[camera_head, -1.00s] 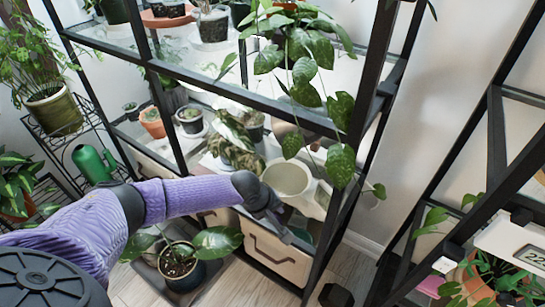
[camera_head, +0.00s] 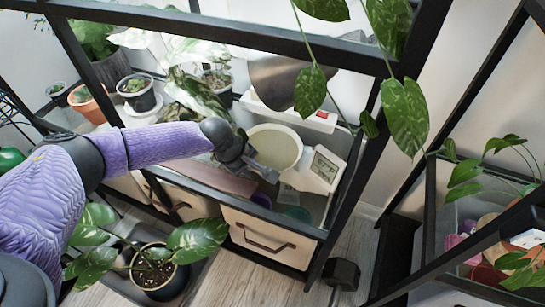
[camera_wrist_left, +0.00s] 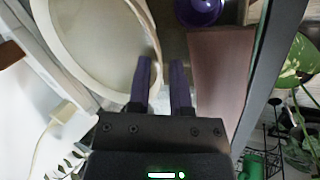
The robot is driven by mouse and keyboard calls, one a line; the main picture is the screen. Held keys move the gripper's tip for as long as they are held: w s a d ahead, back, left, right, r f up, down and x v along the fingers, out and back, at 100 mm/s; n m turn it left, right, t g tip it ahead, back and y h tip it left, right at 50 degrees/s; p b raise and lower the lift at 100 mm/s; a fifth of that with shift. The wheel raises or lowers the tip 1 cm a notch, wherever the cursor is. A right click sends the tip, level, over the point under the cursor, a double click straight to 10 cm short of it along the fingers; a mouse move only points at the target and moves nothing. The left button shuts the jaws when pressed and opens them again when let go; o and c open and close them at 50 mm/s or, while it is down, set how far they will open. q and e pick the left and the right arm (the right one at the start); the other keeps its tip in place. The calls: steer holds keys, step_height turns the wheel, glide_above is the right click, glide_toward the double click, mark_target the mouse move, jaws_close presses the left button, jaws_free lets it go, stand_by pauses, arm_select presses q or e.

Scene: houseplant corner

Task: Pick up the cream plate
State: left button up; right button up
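The cream plate (camera_head: 277,143) is round with a raised rim and sits by a white digital scale (camera_head: 325,165) on the shelf; I cannot tell whether it rests on the scale. In the left wrist view the plate (camera_wrist_left: 95,45) fills the upper left. My left gripper (camera_head: 268,177) is at the plate's near edge. In the left wrist view its two dark fingers (camera_wrist_left: 161,62) are apart, with a gap between them. The plate's right rim appears between the fingertips; contact cannot be told. My right gripper is not in view.
A purple bowl (camera_wrist_left: 198,10) and a brown board (camera_wrist_left: 222,65) lie right beside the fingers. A teal bowl (camera_head: 298,214) stands near the shelf's front edge. Black rack posts (camera_head: 350,190) and hanging leaves (camera_head: 405,115) flank the plate. Potted plants (camera_head: 138,93) stand to the left.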

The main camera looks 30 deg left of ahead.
arm_select(q)
jaws_close()
stand_by(1.4)
